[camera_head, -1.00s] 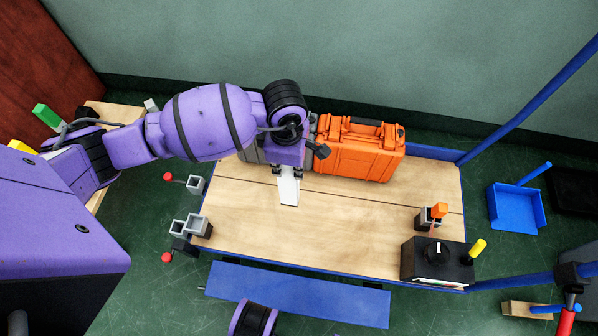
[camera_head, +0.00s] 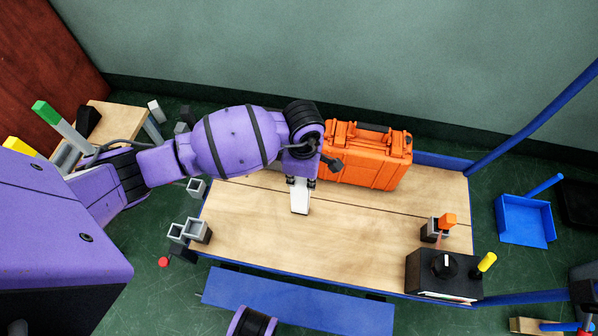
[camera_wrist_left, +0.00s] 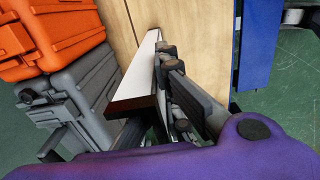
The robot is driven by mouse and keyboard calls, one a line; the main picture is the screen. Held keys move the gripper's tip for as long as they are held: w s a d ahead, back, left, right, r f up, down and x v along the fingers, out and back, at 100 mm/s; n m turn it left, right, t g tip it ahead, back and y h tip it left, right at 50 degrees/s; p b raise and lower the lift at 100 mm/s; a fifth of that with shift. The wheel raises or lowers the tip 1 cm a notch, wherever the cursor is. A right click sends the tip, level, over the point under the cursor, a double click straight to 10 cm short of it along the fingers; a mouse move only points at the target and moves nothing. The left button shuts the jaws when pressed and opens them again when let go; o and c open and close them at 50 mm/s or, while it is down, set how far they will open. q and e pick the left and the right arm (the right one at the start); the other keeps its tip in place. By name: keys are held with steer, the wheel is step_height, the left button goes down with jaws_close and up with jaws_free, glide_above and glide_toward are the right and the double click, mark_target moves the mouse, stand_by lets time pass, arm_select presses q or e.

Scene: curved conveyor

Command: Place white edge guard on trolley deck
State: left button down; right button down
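The white edge guard (camera_head: 300,197) is a narrow white strip at the middle-left of the wooden trolley deck (camera_head: 345,235) in the head view. My left gripper (camera_head: 299,181) points down above it and is shut on its far end. In the left wrist view the guard (camera_wrist_left: 141,62) runs away from me with a dark brown near end, beside the black fingers of the left gripper (camera_wrist_left: 158,95). Part of the grip is hidden there. I cannot tell whether the guard touches the deck or hangs just above it.
An orange case (camera_head: 366,158) stands at the deck's back edge, right of my left gripper; a grey case (camera_wrist_left: 75,105) shows below it in the wrist view. A black control box (camera_head: 443,275) and a small holder (camera_head: 434,230) stand at the right. The deck's middle is clear.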

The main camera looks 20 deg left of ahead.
arm_select(q)
steer(key=c, duration=2)
jaws_free()
step_height(320, 180, up, 12)
steer(key=p, duration=0.3)
steer(key=shift+r, duration=0.15)
